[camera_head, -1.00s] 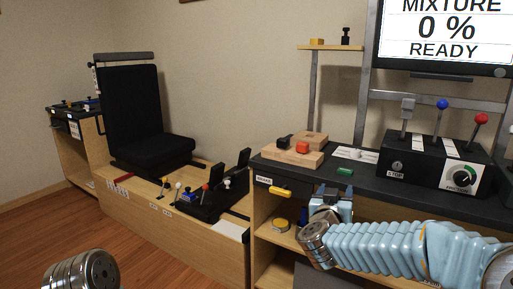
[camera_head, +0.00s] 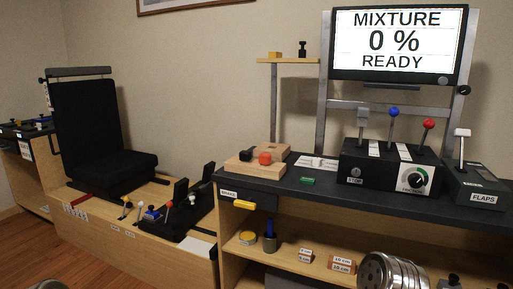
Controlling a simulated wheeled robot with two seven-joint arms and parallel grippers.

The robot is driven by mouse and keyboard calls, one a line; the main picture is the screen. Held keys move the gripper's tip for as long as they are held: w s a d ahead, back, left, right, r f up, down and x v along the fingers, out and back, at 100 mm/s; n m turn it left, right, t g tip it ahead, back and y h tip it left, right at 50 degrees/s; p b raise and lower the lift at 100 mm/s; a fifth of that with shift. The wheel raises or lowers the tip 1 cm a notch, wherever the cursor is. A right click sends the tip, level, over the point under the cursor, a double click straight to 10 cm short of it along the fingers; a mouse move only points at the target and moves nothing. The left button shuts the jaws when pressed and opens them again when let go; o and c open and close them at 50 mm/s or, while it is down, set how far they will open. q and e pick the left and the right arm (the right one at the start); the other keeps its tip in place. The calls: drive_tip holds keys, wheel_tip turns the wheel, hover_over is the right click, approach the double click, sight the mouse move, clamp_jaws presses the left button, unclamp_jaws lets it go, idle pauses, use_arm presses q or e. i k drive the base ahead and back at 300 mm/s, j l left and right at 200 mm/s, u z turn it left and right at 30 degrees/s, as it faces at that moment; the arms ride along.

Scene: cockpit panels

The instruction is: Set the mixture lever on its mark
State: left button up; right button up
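The lever box (camera_head: 385,163) stands on the dark desktop at the right and carries three upright levers. The red-knobbed lever (camera_head: 428,125) is the rightmost, the blue-knobbed lever (camera_head: 393,113) is in the middle, and a grey-handled lever (camera_head: 362,118) is at the left. Which lever is the mixture lever is not legible on the box; its marks are too small to read. The screen (camera_head: 398,42) above reads "MIXTURE 0 % READY". Neither gripper shows; only a metal part of my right arm is at the bottom right, below the desktop edge, and a sliver of my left arm is at the bottom left.
A knob dial (camera_head: 416,179) is on the box front. The flaps box (camera_head: 476,183) with a white-handled lever stands to its right. A green block (camera_head: 307,181) and a wooden block set (camera_head: 258,160) lie to the left. The space directly above the levers, below the screen, is free.

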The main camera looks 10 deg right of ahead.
sight(428, 123)
drive_tip(key=l+z, duration=0.1)
drive_tip(key=z, duration=0.25)
drive_tip(key=l+z, duration=0.15)
drive_tip(key=z, duration=0.2)
drive_tip(key=k+l+z, duration=0.1)
drive_tip(key=z, duration=0.25)
